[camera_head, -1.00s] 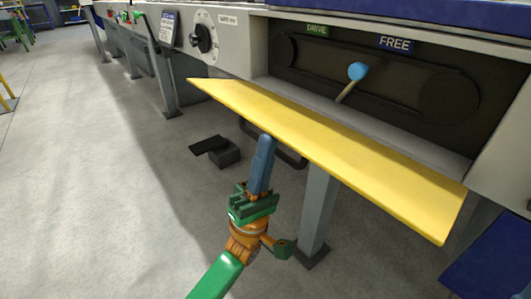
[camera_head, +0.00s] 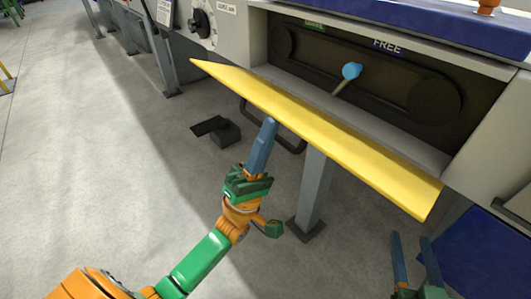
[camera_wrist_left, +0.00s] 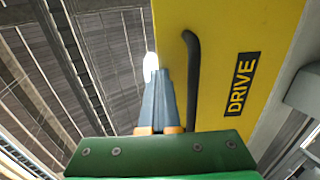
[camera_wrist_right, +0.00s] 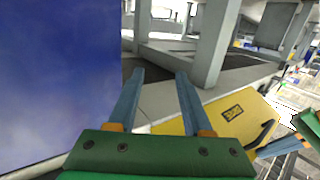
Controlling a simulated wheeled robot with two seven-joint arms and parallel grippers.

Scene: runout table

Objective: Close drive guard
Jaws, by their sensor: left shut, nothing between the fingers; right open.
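The yellow drive guard (camera_head: 320,137) hangs open as a sloping flap below the drive recess in the head view. In the left wrist view its outer face (camera_wrist_left: 225,65) shows a DRIVE label and a dark handle (camera_wrist_left: 192,80). My left gripper (camera_head: 270,122) is shut and empty, fingers pointing up, just below the guard's lower edge near the handle. Whether it touches the guard I cannot tell. My right gripper (camera_head: 412,238) is open and empty, low at the right, below the guard's right end. The guard also shows in the right wrist view (camera_wrist_right: 215,112).
Inside the recess are a dark belt panel (camera_head: 310,62) and a lever with a blue knob (camera_head: 352,71). A grey table leg (camera_head: 313,190) stands behind my left gripper. A black pedal (camera_head: 225,133) is on the floor. A blue panel (camera_head: 490,255) is at the lower right.

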